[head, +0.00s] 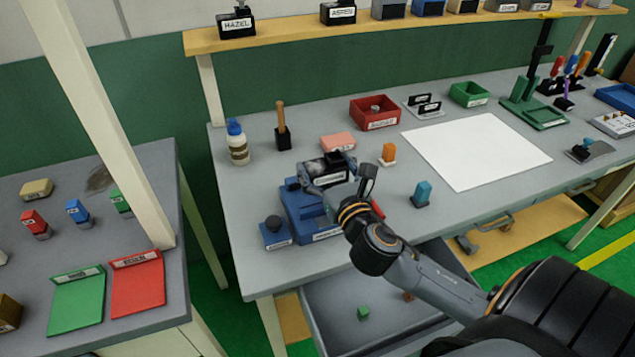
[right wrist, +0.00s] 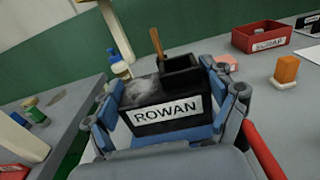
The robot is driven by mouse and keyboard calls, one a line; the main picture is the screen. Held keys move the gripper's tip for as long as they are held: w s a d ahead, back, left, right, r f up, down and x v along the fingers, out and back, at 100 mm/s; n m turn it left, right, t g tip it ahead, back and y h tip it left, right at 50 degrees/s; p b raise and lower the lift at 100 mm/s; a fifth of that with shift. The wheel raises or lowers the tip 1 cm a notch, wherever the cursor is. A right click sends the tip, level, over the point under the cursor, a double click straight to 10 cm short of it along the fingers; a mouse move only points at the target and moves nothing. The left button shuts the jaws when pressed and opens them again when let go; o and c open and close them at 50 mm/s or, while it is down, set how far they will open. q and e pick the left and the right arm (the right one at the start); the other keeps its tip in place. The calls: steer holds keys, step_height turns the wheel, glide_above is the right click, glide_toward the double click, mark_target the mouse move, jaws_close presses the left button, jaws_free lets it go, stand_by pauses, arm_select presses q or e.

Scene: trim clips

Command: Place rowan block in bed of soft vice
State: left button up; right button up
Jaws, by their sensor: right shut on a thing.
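The rowan block (head: 322,168) is black with a white label, and its name reads clearly in the right wrist view (right wrist: 168,114). My right gripper (head: 331,177) is shut on the block, with a finger on each side of it. The blue soft vice (head: 299,213) stands near the bench's left front corner, with a red part at its right. The block is over the vice; the gripper and block hide much of the bed, and I cannot tell whether they touch. My left gripper is not in view.
A blue knobbed piece (head: 274,233) stands left of the vice. Behind are a pink block (head: 338,141), a wooden-handled tool (head: 281,125) and a bottle (head: 237,145). An orange piece (head: 388,153) and a blue one (head: 422,193) stand to the right. An open drawer (head: 335,299) is below.

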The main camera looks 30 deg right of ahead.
mark_target(318, 181)
steer(key=shift+w+a+f, duration=0.2)
steer(key=shift+w+f, duration=0.4)
steer(key=shift+f, duration=0.1)
steer(key=f, duration=0.3)
steer(key=shift+w+a+f+b, duration=0.15)
steer(key=shift+w+b, duration=0.15)
steer(key=shift+b, duration=0.1)
steer(key=shift+f, duration=0.3)
steer(key=shift+f, duration=0.1)
steer(key=o, duration=1.1)
